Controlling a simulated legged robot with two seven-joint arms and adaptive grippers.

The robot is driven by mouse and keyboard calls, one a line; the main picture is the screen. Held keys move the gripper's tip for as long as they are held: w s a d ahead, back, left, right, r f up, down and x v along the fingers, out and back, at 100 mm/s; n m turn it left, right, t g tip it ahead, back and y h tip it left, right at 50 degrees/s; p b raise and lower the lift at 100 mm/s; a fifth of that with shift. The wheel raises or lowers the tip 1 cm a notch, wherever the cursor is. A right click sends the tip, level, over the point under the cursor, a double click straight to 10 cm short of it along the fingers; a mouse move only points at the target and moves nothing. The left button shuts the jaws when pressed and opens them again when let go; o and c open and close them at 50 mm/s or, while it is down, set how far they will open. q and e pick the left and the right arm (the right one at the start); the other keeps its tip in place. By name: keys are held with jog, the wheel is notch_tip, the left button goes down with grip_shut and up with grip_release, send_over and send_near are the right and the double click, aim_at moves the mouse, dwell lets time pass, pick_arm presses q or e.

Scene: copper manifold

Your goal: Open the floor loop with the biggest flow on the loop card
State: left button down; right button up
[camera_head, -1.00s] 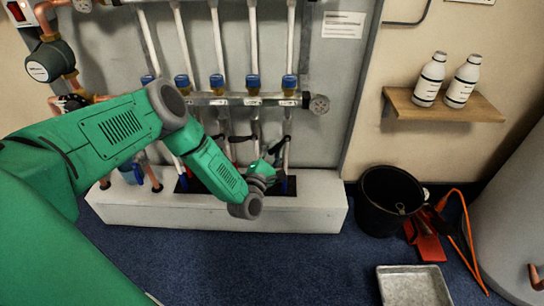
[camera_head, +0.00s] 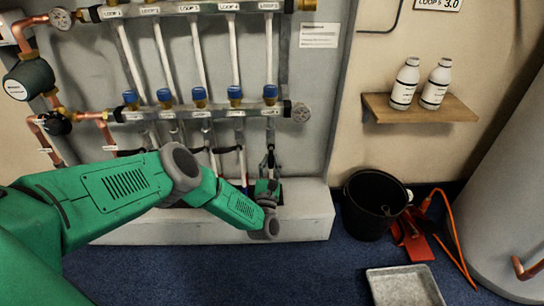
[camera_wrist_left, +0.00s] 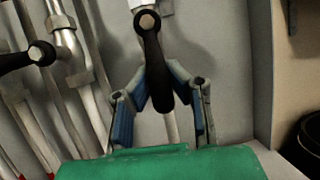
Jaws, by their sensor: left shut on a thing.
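My left gripper (camera_head: 269,162) is at the rightmost lower pipe of the manifold, under the rightmost blue cap. In the left wrist view its two blue-grey fingers (camera_wrist_left: 160,105) are closed around a black valve lever (camera_wrist_left: 153,60). That lever hangs down from its pivot, roughly along its pipe and slightly tilted. The neighbouring black lever (camera_wrist_left: 18,60) points crosswise to its pipe. A white card at the top right (camera_head: 438,4) reads "LOOP 5 3.0"; its upper part is cut off. My right gripper is not in view.
The lower manifold bar (camera_head: 200,113) carries several blue caps above the gripper. A white plinth (camera_head: 300,217) stands below. At right are a black bucket (camera_head: 375,205), a metal tray (camera_head: 405,287) and a wooden shelf (camera_head: 420,108) with two white bottles.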

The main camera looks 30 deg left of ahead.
pick_arm(q)
jog(key=shift+s+d+f+n, duration=0.1)
jog(key=shift+d+f+n, duration=0.05)
jog(key=shift+f+n, duration=0.25)
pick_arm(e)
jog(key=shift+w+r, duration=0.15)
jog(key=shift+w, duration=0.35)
pick_arm(q)
jog(key=c, duration=1.5)
grip_release()
jog(key=shift+o, duration=0.2)
jog(key=shift+r, duration=0.15)
jog(key=v, duration=1.2)
